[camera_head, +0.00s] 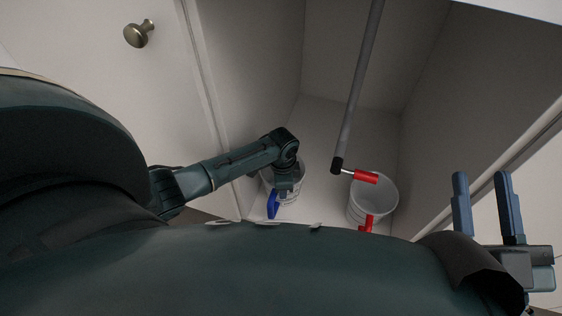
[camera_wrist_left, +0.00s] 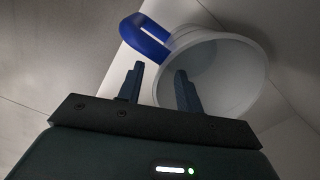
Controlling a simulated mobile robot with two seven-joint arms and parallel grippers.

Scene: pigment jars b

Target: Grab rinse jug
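A white jug (camera_wrist_left: 234,77) with a blue handle (camera_wrist_left: 147,36) fills the upper middle of the left wrist view. In the head view its blue handle (camera_head: 272,205) shows below my left arm, which hides much of the jug. A second white jug (camera_head: 357,191) with a red handle (camera_head: 367,222) stands to its right on the cabinet floor. I cannot tell which is the rinse jug. My left gripper (camera_wrist_left: 159,68) is open at the blue-handled jug. One finger overlaps the jug's mouth and the other is outside its rim. My right gripper (camera_head: 482,178) is open and empty, outside the cabinet.
A grey pipe (camera_head: 357,90) with a red valve handle (camera_head: 363,176) hangs down between the jugs, its red end over the red-handled jug. Cabinet walls stand close on both sides. A cabinet door with a round knob (camera_head: 139,33) is at left. The floor behind the jugs is clear.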

